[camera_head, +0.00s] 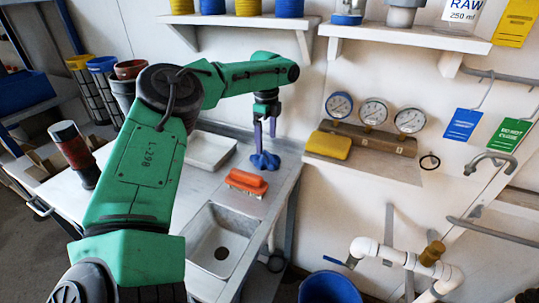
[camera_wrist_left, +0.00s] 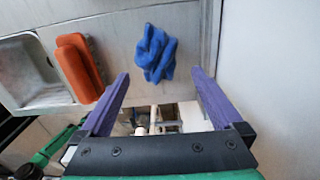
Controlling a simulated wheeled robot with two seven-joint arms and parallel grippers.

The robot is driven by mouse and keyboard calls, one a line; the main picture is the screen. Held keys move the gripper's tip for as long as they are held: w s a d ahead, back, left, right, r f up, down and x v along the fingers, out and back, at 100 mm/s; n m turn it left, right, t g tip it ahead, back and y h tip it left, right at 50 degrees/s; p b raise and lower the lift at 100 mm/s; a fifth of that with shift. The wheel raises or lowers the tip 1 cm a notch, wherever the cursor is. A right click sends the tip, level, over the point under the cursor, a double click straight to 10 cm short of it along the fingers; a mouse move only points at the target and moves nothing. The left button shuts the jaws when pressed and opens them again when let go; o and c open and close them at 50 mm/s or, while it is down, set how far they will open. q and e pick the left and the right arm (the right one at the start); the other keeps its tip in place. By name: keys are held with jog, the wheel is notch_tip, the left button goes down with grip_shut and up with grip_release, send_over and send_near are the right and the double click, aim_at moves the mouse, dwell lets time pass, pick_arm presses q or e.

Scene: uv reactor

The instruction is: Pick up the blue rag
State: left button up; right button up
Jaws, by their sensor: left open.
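The blue rag (camera_head: 265,161) lies crumpled on the metal counter (camera_head: 278,190), near its back edge by the wall. My left gripper (camera_head: 265,128) is above the rag, pointing down. In the left wrist view the rag (camera_wrist_left: 154,53) lies beyond and between the two purple fingertips (camera_wrist_left: 160,77), which are spread wide with nothing between them. The head view does not clearly show the gap between fingertips and rag. My right gripper is in neither view.
An orange brush-like block (camera_head: 246,183) sits beside the rag, also in the left wrist view (camera_wrist_left: 80,65). A sink basin (camera_head: 221,240) is in front of it and a white tray (camera_head: 209,150) behind left. A ledge with gauges (camera_head: 373,112) and a yellow block (camera_head: 328,145) is to the right.

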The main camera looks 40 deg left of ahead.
aim_at(265, 155)
pick_arm(q)
jog(key=f, duration=0.7)
jog(key=shift+s, duration=0.3)
jog(key=shift+r, duration=0.1)
jog(key=c, duration=1.3)
jog(key=shift+c, duration=0.2)
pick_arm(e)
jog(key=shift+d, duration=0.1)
